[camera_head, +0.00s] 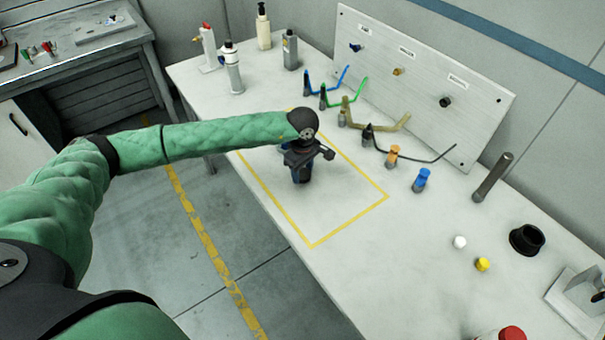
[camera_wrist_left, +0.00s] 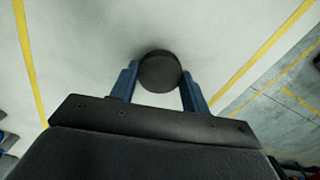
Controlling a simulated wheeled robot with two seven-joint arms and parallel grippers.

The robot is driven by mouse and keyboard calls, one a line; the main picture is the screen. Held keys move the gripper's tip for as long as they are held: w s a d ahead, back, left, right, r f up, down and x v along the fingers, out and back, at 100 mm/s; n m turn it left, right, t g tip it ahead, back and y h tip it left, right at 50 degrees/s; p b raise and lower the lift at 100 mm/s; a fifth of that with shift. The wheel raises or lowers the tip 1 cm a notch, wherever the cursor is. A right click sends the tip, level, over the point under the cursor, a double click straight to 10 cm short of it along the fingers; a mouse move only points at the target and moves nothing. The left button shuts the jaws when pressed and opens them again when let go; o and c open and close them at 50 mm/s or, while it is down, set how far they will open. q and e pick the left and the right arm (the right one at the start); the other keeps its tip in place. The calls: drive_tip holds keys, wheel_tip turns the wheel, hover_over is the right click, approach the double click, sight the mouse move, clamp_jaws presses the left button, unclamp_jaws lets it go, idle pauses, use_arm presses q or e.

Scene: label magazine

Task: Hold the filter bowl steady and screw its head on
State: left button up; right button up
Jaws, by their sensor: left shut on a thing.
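My left gripper (camera_head: 302,173) reaches down inside the yellow outlined area of the table. In the left wrist view its two blue fingers (camera_wrist_left: 159,76) are shut on the sides of a dark round thing (camera_wrist_left: 160,68), which looks like the filter bowl seen end-on. In the head view the gripper hides most of it, and I cannot tell whether it touches the table. A black, round, flanged piece (camera_head: 527,239) stands on the table at the right; it may be the filter head. My right gripper is not in view.
The yellow outline (camera_head: 313,245) encloses clear table around my left gripper. A white panel (camera_head: 420,85) stands behind, with several coloured markers and curved cords before it. A dark rod (camera_head: 492,177), a white ball (camera_head: 460,241) and a yellow one (camera_head: 482,264) are at right. Bottles (camera_head: 233,68) stand at the far left.

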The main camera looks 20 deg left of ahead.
sight(303, 175)
use_arm(q)
drive_tip(key=r, duration=0.3)
drive_tip(key=shift+s+d+r, duration=0.15)
drive_tip(key=shift+s+d, duration=0.05)
drive_tip(key=s+d+r, duration=0.6)
drive_tip(key=s+d, duration=0.1)
drive_tip(key=s, duration=0.1)
drive_tip(key=shift+s+r, duration=0.2)
drive_tip(key=shift+s, duration=0.1)
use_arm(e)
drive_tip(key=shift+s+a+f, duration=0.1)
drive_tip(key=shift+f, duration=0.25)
